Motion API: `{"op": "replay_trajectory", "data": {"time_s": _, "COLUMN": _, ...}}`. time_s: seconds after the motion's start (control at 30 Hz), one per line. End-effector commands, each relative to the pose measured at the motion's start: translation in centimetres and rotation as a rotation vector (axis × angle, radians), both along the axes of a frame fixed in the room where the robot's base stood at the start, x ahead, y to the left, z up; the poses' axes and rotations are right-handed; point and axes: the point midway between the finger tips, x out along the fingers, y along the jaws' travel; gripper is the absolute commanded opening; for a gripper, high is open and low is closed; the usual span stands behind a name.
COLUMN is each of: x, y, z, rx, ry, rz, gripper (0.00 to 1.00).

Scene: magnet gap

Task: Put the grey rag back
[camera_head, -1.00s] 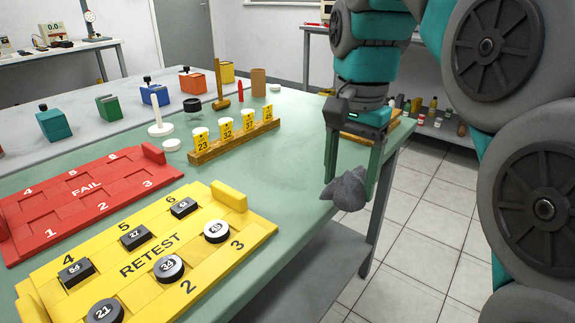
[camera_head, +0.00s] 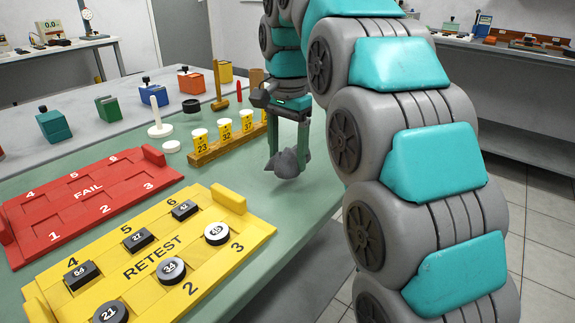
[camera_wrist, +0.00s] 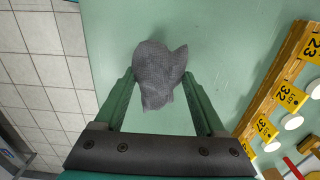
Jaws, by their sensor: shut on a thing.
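The grey rag (camera_head: 288,163) is bunched up between the fingers of my gripper (camera_head: 287,150). In the head view it hangs over the green tabletop, right of the wooden rack. In the wrist view the rag (camera_wrist: 157,70) sits between the two green fingertips of my gripper (camera_wrist: 159,82), with the tabletop behind it. My gripper is shut on the rag. Whether the rag touches the tabletop I cannot tell.
A wooden rack (camera_head: 207,155) with yellow number tags and white-topped items stands left of my gripper. The yellow RETEST tray (camera_head: 262,229) and red FAIL tray (camera_head: 80,220) lie nearer. The green tabletop (camera_head: 255,190) between rack and RETEST tray is clear.

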Motion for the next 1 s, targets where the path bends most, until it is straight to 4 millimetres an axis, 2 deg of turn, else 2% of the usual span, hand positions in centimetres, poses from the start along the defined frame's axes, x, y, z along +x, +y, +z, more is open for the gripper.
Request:
{"op": "replay_trajectory", "data": {"time_s": 0.33, "x": -0.2, "y": 0.0, "z": -3.1, "rx": -0.003, "ry": 0.007, "rz": 0.001, "gripper": 0.18}}
{"op": "replay_trajectory", "data": {"time_s": 0.77, "x": 0.0, "y": -0.1, "z": -3.8, "rx": -0.002, "ry": 0.001, "rz": 0.000, "gripper": 0.18}}
{"op": "replay_trajectory", "data": {"time_s": 0.8, "x": 0.0, "y": 0.0, "z": -3.7, "rx": -0.001, "ry": 0.001, "rz": 0.000, "gripper": 0.76}}
{"op": "replay_trajectory", "data": {"time_s": 1.0, "x": -0.1, "y": 0.0, "z": -3.7, "rx": -0.002, "ry": 0.001, "rz": 0.000, "gripper": 0.98}}
